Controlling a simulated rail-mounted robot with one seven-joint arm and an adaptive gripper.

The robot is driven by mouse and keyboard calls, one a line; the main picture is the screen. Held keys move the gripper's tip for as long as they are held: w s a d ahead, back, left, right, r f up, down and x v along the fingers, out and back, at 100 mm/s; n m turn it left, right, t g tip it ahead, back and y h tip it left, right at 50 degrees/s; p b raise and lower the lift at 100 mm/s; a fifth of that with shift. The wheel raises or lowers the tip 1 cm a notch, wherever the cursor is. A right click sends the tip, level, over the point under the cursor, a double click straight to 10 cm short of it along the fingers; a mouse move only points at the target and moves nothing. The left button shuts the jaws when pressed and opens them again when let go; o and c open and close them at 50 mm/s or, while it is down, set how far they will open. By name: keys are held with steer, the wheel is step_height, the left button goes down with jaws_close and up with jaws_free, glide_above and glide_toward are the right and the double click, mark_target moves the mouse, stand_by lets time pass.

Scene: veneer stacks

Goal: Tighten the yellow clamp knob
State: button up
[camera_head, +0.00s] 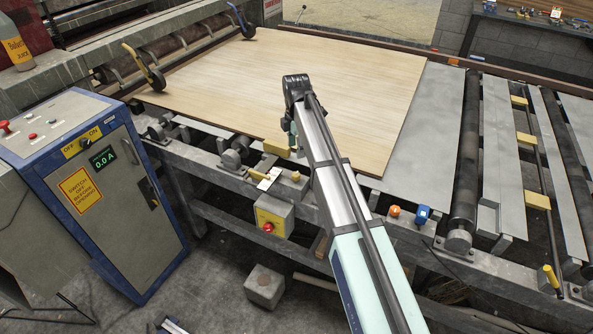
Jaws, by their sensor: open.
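A yellow grip-shaped handle (552,277) stands tilted on the front rail at the lower right. A small yellow piece (257,175) sits beside a pale bracket (268,181) on the front rail left of my arm. I cannot tell which of these is the clamp knob. My arm reaches up from the bottom to a dark joint over the wood sheet.
A large veneer sheet (230,85) lies on the roller table. A blue-edged control cabinet (120,180) stands at left. A yellow box with a red button (272,218) hangs below the front rail. Orange (394,211) and blue (423,214) parts sit right of my arm. A block (264,287) lies on the floor.

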mark_target(296, 174)
step_height(296, 174, down, 12)
steer(key=p, duration=0.2)
steer(key=shift+p, duration=0.35)
steer(key=shift+r, duration=0.1)
jaws_close()
